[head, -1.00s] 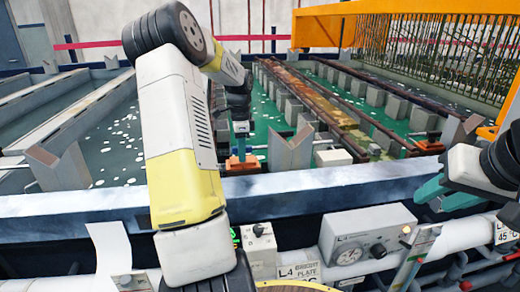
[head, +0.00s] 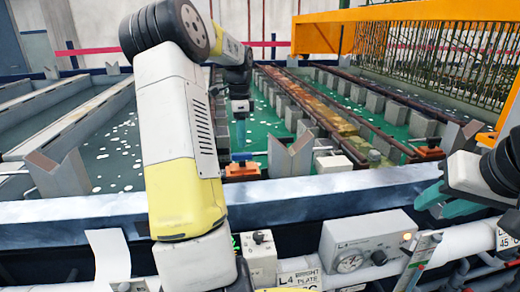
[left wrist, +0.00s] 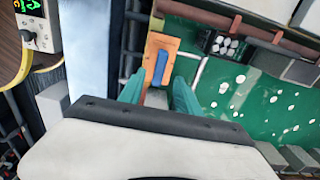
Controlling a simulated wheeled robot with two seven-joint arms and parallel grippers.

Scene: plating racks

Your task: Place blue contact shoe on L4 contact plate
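The blue contact shoe (left wrist: 161,67) shows in the left wrist view against an orange plate (left wrist: 157,50), just beyond my fingertips. It looks to be on the plate, though its exact contact is hard to judge. In the head view this orange plate (head: 242,171) sits by the tank's front rim, near the L4 panel. My left gripper (left wrist: 158,84) points down over the plate; its teal fingers are spread, one to each side of the shoe's near end. In the head view its fingers are small and partly unclear. My right gripper (head: 446,203) is open and empty at the right.
A grey V-shaped support (head: 290,158) stands right of the plate, and another (head: 58,172) is at the left. The tank rim (head: 320,187) runs across the front. The L4 control box (head: 365,245) is below it. An orange frame (head: 400,28) hangs behind.

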